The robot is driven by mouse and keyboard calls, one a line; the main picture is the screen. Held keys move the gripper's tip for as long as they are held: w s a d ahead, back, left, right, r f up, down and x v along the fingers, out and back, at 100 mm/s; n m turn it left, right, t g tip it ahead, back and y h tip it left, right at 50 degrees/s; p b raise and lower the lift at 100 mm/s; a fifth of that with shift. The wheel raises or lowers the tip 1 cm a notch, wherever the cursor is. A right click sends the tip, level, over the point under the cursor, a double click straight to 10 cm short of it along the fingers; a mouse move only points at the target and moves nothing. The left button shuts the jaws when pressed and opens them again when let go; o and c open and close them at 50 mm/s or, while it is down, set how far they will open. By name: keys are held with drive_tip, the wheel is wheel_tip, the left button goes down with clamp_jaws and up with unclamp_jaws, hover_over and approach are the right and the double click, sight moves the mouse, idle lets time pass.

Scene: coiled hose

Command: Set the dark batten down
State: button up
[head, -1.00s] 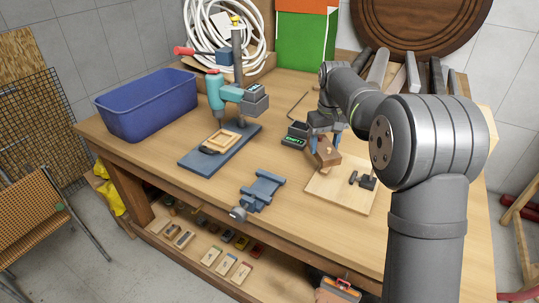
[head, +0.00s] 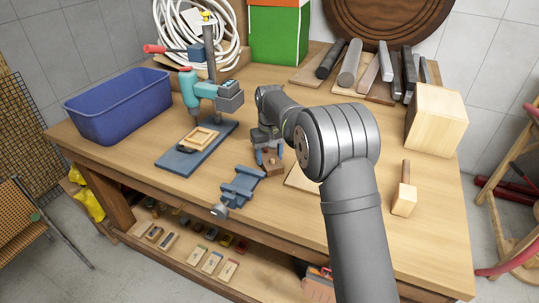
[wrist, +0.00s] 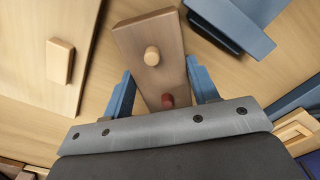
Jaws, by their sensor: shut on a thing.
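The dark batten is a brown wooden bar (head: 274,166) with a pale round peg and a reddish-brown peg on its upper face. In the wrist view the batten (wrist: 137,35) runs away from me between my blue fingers. My gripper (head: 268,157) is shut on its near end; in the wrist view the gripper (wrist: 160,98) has one finger on each side. The batten is between the blue vise (head: 240,186) and the pale board (head: 300,180), low over the bench. I cannot tell whether it touches the bench top. My arm hides much of the pale board.
The bench (head: 390,215) also holds a drill press (head: 205,95), a blue bin (head: 118,107), several bars (head: 350,62) at the back, a large wooden block (head: 436,120) and a small block with a handle (head: 404,200).

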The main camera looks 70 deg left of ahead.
sight(270, 158)
drive_tip(key=o, duration=1.1)
drive_tip(key=shift+f, duration=0.1)
drive_tip(key=shift+o, duration=0.3)
wheel_tip(270, 158, up, 12)
drive_tip(key=shift+r, duration=0.2)
